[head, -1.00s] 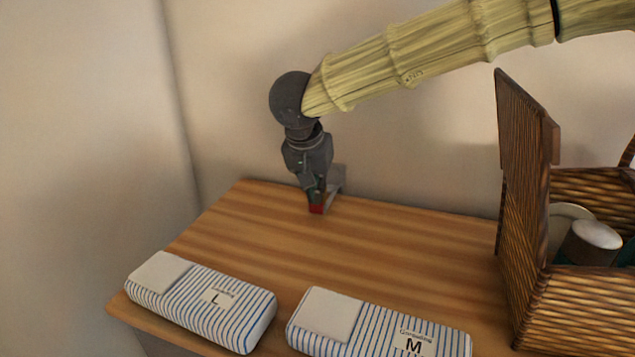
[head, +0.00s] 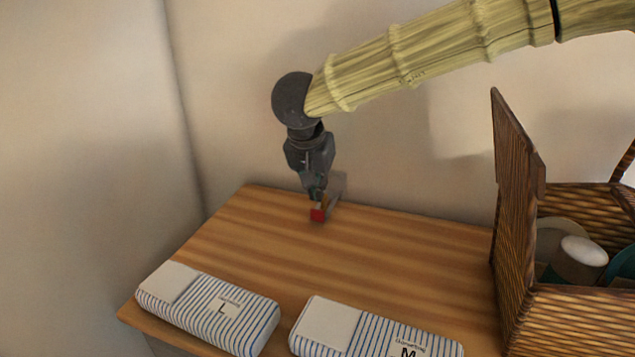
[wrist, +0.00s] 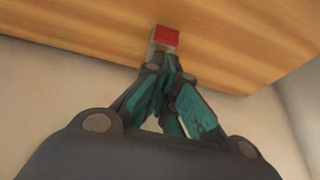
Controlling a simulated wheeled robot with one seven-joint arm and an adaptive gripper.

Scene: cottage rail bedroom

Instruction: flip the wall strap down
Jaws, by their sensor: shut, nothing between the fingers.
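The wall strap shows as a small grey piece (head: 338,187) at the wall by the table's back edge, with a red end (head: 318,215) low at the tabletop. In the wrist view the red end (wrist: 166,37) lies just beyond my fingertips, over the wood. My gripper (head: 317,199) points down at the strap and hides part of it. Its fingers are shut together with nothing between them, seen also in the wrist view (wrist: 168,66). Whether the fingertips touch the strap I cannot tell.
The wooden tabletop (head: 400,245) is clear in the middle. Two striped packs, marked L (head: 215,310) and M (head: 375,333), lie along the front. An open wicker basket (head: 570,310) with jars inside stands at the right. Walls close off the back and left.

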